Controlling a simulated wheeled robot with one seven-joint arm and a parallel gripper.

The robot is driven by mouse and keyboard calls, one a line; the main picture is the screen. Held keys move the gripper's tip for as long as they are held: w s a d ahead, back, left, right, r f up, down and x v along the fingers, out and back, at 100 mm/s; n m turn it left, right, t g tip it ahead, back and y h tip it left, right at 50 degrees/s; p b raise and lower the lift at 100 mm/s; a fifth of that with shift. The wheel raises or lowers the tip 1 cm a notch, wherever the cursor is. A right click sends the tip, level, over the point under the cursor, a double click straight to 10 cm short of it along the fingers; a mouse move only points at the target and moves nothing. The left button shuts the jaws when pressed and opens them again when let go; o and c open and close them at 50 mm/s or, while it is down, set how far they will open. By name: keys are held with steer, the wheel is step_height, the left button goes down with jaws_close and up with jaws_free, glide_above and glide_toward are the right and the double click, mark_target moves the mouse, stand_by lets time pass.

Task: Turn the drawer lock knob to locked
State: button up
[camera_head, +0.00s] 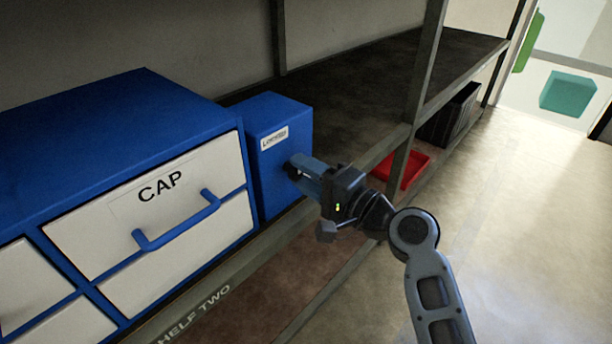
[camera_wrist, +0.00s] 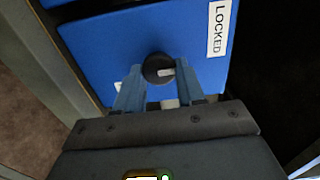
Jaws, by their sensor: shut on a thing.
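The lock knob (camera_wrist: 158,69) is a round black knob with a pale pointer line, on the front of a blue box (camera_head: 282,119). In the wrist view the pale line points right, roughly toward the white "LOCKED" label (camera_wrist: 218,30). That label is at the upper right of the blue face. My gripper (camera_head: 299,166) reaches the box front from the right. In the wrist view its two blue fingers (camera_wrist: 159,86) are shut on the knob, one on each side. Another white label is partly hidden behind the fingers.
A blue cabinet with white drawers, one marked "CAP" (camera_head: 160,187), stands left of the box on the shelf. A shelf post (camera_head: 418,80) rises right of my gripper. A red tray (camera_head: 405,168) lies beyond it. The floor at right is clear.

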steer(key=o, duration=1)
steer(key=shift+o, duration=0.2)
steer(key=p+v, duration=0.1)
steer(key=v, duration=0.6)
steer(key=shift+s+d, duration=0.25)
steer(key=shift+d, duration=0.05)
